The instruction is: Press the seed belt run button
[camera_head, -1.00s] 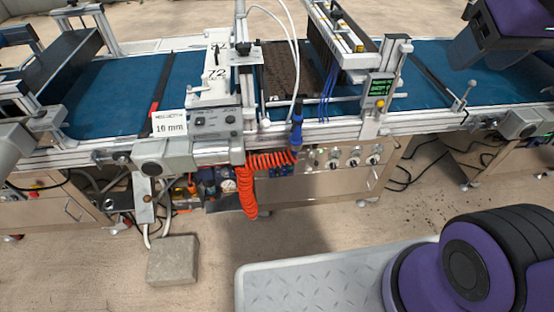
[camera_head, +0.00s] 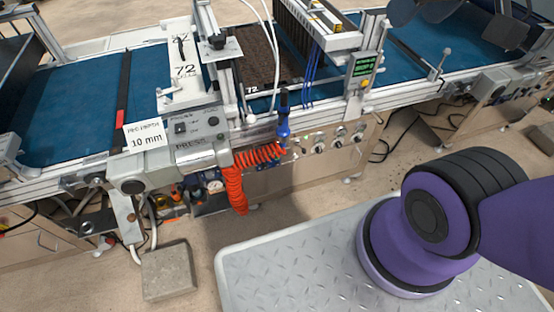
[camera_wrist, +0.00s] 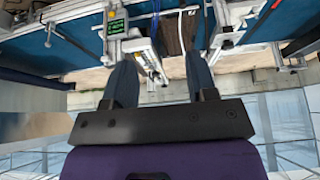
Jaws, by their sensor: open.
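The tray seeder's front panel (camera_head: 345,155) sits below the blue belt in the head view. It carries a row of round knobs or buttons (camera_head: 320,148) and a small green light. A second grey control box (camera_head: 200,125) with switches stands left of it, marked PRESS. A green-lit display (camera_head: 364,65) stands on a post at the right. Labels are too small to tell which control is the seed belt run button. My gripper (camera_wrist: 160,60) is open and empty in the wrist view, its two fingers spread above the machine, touching nothing visible.
A coiled orange hose (camera_head: 237,185) and a blue nozzle (camera_head: 284,118) hang in front, left of the knobs. A dark soil tray (camera_head: 268,55) lies on the belt. A grey block (camera_head: 168,270) rests on the floor.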

